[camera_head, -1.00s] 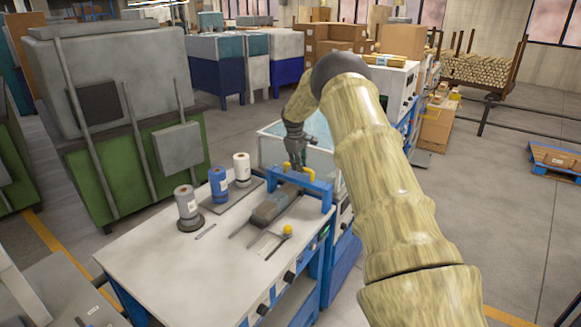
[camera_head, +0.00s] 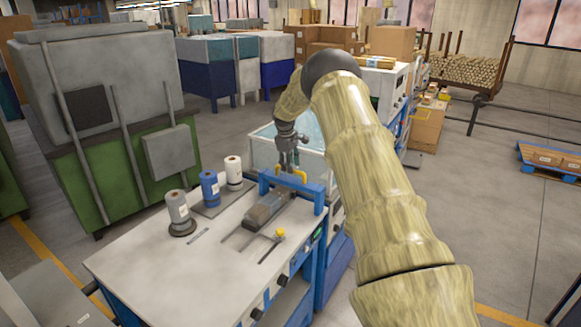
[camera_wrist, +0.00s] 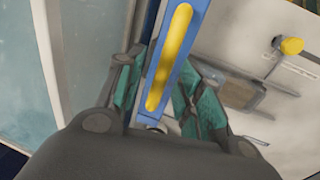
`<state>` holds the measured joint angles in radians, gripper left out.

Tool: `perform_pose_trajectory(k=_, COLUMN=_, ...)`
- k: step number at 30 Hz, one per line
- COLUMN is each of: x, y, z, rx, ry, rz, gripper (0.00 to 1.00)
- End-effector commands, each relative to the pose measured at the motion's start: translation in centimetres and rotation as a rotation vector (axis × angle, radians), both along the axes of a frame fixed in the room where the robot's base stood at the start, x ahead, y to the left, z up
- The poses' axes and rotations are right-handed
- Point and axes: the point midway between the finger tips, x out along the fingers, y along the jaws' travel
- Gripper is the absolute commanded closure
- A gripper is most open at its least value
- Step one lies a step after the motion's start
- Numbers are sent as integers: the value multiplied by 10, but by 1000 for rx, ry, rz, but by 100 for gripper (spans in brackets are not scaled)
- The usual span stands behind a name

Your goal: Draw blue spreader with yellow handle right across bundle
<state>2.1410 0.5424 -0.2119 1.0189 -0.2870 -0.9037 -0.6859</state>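The blue spreader (camera_head: 310,191) is a blue bar standing across the far right end of the white worktable, beside the end of the bundle. Its yellow handle (camera_head: 292,176) rises on top; it also shows as a long yellow bar in the wrist view (camera_wrist: 168,60). The grey-brown bundle (camera_head: 266,208) lies on the table on the near left side of the spreader; it shows partly behind a finger in the wrist view (camera_wrist: 238,92). My gripper (camera_head: 289,163) is pointing down at the handle. In the wrist view its teal-padded fingers are apart, one on each side of the handle, with gaps visible.
A yellow-knobbed tool (camera_head: 279,234) lies near the table's front edge. Grey (camera_head: 179,211), blue (camera_head: 210,188) and white (camera_head: 233,172) spools stand at the back left. A pale bin (camera_head: 262,150) stands behind the spreader. The table's left front is clear.

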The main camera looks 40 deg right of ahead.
Motion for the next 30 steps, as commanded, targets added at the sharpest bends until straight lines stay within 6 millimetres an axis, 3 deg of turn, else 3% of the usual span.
perform_pose_trajectory(k=15, x=-4, y=14, z=86, rx=1, ry=-1, rz=-1, gripper=63)
perform_pose_trajectory(k=21, x=-5, y=16, z=99, rx=1, ry=-1, rz=-1, gripper=63)
perform_pose_trajectory(k=30, x=-5, y=16, z=102, rx=1, ry=0, rz=-1, gripper=63)
